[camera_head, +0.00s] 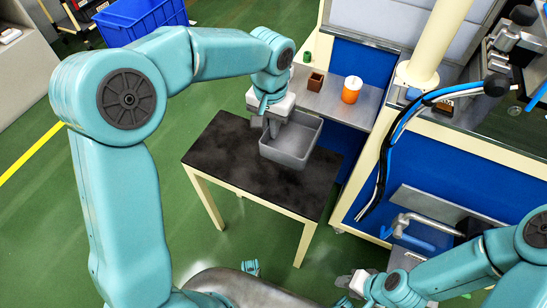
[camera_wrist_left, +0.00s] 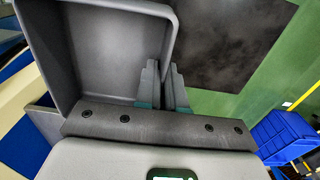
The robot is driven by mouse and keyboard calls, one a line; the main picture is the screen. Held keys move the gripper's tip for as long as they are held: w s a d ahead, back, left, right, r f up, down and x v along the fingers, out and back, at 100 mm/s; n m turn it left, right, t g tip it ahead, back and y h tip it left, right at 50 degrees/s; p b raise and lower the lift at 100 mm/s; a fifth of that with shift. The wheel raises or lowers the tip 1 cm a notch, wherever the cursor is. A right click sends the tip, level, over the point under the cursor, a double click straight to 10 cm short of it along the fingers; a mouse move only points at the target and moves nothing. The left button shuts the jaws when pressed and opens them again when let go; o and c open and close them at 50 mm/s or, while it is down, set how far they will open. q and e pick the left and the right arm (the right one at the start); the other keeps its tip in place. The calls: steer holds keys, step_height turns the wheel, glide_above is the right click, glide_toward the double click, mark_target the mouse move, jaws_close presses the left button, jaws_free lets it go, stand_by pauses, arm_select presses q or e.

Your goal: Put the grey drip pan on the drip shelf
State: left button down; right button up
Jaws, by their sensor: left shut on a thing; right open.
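The grey drip pan (camera_head: 293,140) is an open rectangular tray over the right back part of the black table. My left gripper (camera_head: 268,129) is shut on its left wall. In the left wrist view, the fingers (camera_wrist_left: 164,88) clasp the wall of the pan (camera_wrist_left: 88,48), one inside and one outside. The pan looks nearly level; I cannot tell whether it touches the table. My right gripper (camera_head: 352,283) is open and empty at the bottom, right of centre. The drip shelf is not clearly identifiable; a grey metal shelf (camera_head: 313,101) projects behind the pan.
The black table (camera_head: 222,150) is bare on its left and front. A small brown box (camera_head: 315,81), an orange cup (camera_head: 351,90) and a green item (camera_head: 307,57) stand on the metal shelf. Cables (camera_head: 385,150) hang at the blue bench. A blue crate (camera_head: 140,20) is back left.

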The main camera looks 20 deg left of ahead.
arm_select(q)
step_height(320, 180, down, 11)
steer(key=shift+f+b, duration=0.15)
steer(key=shift+b, duration=1.05)
steer(key=shift+a+f, duration=0.1)
steer(key=shift+f, duration=0.15)
steer(key=c, duration=1.2)
jaws_free()
steer(key=shift+c, duration=0.2)
